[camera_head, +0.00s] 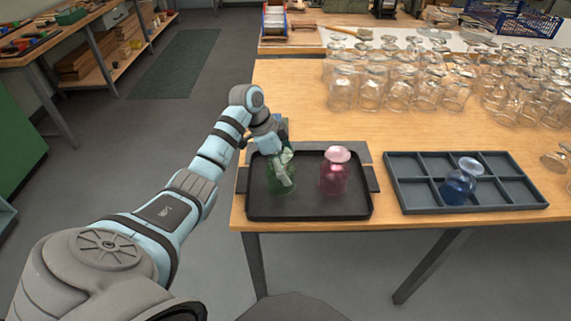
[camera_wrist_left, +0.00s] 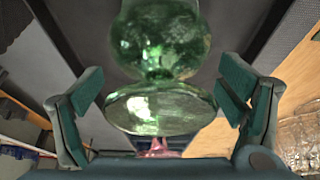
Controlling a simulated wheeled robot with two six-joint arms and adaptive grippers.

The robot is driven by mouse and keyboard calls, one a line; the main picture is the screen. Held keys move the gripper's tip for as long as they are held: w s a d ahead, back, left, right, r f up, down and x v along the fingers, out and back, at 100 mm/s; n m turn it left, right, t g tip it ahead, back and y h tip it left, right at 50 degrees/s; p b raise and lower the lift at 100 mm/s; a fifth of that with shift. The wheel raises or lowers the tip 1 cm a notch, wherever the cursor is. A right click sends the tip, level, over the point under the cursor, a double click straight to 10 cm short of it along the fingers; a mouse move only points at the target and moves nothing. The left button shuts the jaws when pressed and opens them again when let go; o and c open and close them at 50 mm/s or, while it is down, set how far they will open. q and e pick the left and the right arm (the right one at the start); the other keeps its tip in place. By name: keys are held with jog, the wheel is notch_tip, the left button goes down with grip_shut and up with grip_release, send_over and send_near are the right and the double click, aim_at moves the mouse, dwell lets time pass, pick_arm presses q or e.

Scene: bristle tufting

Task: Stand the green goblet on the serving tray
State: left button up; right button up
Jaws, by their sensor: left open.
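The green goblet (camera_head: 281,186) is over the left half of the dark serving tray (camera_head: 318,210) and looks bowl-down, standing on it. My left gripper (camera_head: 284,168) is at its upper end and partly hides it. In the left wrist view the green goblet (camera_wrist_left: 160,45) shows its round foot nearest the camera and its bowl beyond. The fingers of my left gripper (camera_wrist_left: 158,108) are spread wide on both sides of the foot, with gaps. My right gripper is not in view.
A pink goblet (camera_head: 333,176) stands bowl-down on the tray's right half. To the right, a compartment tray (camera_head: 420,205) holds a blue goblet (camera_head: 457,187). Many clear glasses (camera_head: 400,82) crowd the table behind. Bare wood (camera_head: 290,90) lies behind the serving tray.

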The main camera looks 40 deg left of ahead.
pick_arm(q)
jog(key=p+v, duration=0.2)
jog(key=v, duration=1)
jog(key=shift+a+r, duration=0.1)
jog(key=shift+r, duration=0.1)
jog(key=shift+w, duration=0.1)
jog(key=shift+f, duration=0.1)
